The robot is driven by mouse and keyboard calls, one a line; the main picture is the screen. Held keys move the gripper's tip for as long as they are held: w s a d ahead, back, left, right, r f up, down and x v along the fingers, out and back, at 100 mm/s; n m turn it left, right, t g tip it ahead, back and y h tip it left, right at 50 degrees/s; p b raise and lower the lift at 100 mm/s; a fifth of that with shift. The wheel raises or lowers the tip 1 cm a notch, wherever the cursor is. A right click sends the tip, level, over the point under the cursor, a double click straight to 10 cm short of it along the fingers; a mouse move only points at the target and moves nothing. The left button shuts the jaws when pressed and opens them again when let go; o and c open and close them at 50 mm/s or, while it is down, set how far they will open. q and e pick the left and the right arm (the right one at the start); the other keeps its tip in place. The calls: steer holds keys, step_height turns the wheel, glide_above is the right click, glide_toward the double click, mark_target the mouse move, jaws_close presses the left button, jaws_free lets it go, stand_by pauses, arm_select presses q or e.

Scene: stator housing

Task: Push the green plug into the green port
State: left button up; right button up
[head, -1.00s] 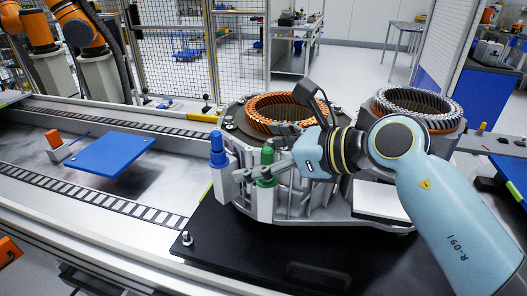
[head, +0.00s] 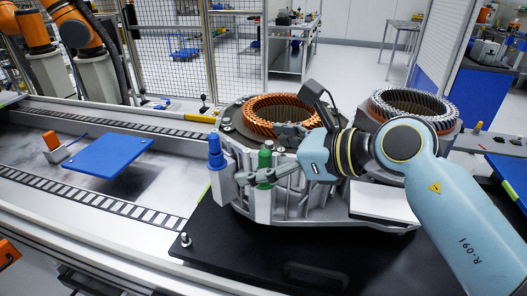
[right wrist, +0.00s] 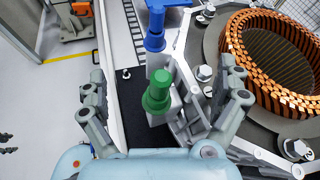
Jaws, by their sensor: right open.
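The green plug (head: 265,158) stands upright on a grey block at the front of the stator housing (head: 300,200). In the right wrist view the green plug (right wrist: 157,92) sits at the top of that grey block (right wrist: 163,116). The green port is hidden beneath it, and I cannot tell how deep the plug sits. My right gripper (head: 267,155) is open around the plug. Its fingers stand apart on both sides of it, with clear gaps in the right wrist view (right wrist: 162,75). My left gripper is not in view.
A blue plug (head: 215,150) stands in a neighbouring block just left of the green one. A copper-wound ring (head: 278,114) lies on the housing behind. A blue plate (head: 108,153) is by the conveyor at left. The black base (head: 225,245) is clear in front.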

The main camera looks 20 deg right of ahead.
steer(key=shift+p+v, duration=0.65)
steer(key=shift+v, duration=0.8)
steer(key=shift+s+d+r, duration=0.1)
steer(key=shift+s, duration=0.05)
steer(key=shift+d, duration=0.1)
steer(key=v, duration=1.1)
steer(key=shift+s+r, duration=0.2)
steer(key=shift+s, duration=0.15)
steer(key=shift+d, duration=0.15)
stand_by(0.6)
